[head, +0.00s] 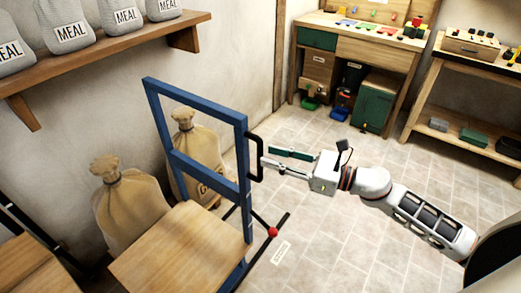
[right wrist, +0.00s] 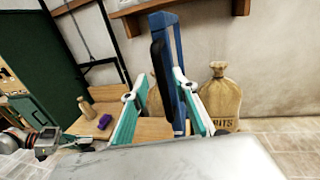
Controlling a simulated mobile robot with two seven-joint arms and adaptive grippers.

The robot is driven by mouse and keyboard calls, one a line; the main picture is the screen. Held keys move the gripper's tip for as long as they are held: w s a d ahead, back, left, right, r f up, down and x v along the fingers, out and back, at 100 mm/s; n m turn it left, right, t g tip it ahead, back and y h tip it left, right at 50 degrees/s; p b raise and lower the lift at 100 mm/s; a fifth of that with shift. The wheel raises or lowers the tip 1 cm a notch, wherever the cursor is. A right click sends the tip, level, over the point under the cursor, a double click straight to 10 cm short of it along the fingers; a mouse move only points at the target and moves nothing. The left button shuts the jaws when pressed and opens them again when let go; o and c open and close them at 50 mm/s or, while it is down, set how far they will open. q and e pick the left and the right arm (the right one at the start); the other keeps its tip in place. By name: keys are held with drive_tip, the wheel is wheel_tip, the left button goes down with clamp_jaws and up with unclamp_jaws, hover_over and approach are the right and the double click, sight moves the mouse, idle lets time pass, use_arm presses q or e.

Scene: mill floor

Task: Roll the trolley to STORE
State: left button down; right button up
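The trolley has a blue upright frame (head: 198,166) and a bare wooden deck (head: 178,252). A black handle (head: 257,170) is fixed to the side of the frame. My right gripper (head: 265,155) is open at the handle, its fingers apart. In the right wrist view the blue frame (right wrist: 172,60) and black handle (right wrist: 158,65) stand between the spread fingers (right wrist: 154,88); contact is not clear. A part that looks like my left gripper (right wrist: 46,142) shows small at the lower left of that view; its fingers are unclear. No STORE sign is readable.
Sacks (head: 132,205) stand against the wall behind the trolley. A shelf (head: 95,60) with MEAL bags hangs above. A red ball on black bars (head: 272,232) and a small white label (head: 281,252) lie right of the deck. Workbenches (head: 350,45) line the back; tiled floor between is clear.

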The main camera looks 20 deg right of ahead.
drive_tip(key=p+x, duration=0.1)
drive_tip(key=x, duration=0.3)
drive_tip(key=shift+w+a, duration=0.1)
drive_tip(key=shift+w, duration=0.05)
clamp_jaws()
